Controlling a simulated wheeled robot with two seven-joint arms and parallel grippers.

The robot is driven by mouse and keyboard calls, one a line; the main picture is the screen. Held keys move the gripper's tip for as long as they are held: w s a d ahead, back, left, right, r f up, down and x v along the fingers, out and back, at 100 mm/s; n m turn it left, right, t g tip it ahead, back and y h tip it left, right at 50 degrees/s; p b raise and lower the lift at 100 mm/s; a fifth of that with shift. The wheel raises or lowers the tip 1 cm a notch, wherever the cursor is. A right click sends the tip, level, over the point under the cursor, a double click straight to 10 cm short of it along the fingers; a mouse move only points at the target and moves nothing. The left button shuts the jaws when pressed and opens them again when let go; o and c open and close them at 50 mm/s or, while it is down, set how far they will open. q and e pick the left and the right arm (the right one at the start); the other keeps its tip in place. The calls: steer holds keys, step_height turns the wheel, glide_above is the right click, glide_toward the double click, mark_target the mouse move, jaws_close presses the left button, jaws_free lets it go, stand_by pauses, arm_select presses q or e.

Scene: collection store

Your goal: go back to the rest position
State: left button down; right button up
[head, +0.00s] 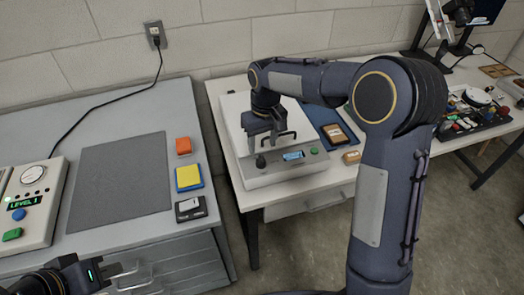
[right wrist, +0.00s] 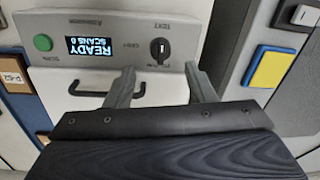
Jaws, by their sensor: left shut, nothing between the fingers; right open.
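My right gripper (head: 271,135) reaches down over a pale box-shaped device (head: 290,173) on the right table. It is open and empty, and its two grey fingers (right wrist: 163,85) show apart in the right wrist view. In that view the device front (right wrist: 120,25) has a green button, a black knob and a display reading READY, SCANS 0. A black handle (right wrist: 108,88) lies near the fingers; I cannot tell if they touch it. My left gripper (head: 100,271) is low at the left bottom edge, shut and empty, in front of the left bench.
The left bench (head: 105,118) holds a grey mat (head: 120,180), an orange block (head: 183,145), a yellow-and-blue block (head: 188,178), a black-and-grey block (head: 190,209) and a LEVEL 1 console (head: 40,195). A blue tray (head: 322,115) stands beside the device. A gap separates bench and table.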

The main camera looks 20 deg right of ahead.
steer(key=shift+r, duration=0.65)
steer(key=s+d+r+m+t+y, duration=0.1)
steer(key=s+d+r+t+y, duration=0.2)
steer(key=s, duration=0.7)
steer(key=s+d+r+m+t, duration=0.15)
steer(key=s+d+r, duration=0.3)
steer(key=s, duration=0.55)
steer(key=s+a+f+m+t+p, duration=0.1)
steer(key=s+a+f, duration=0.1)
steer(key=s, duration=0.6)
steer(key=shift+s, duration=0.25)
steer(key=shift+a+m, duration=0.1)
steer(key=shift+m, duration=0.15)
steer(key=shift+c, duration=0.2)
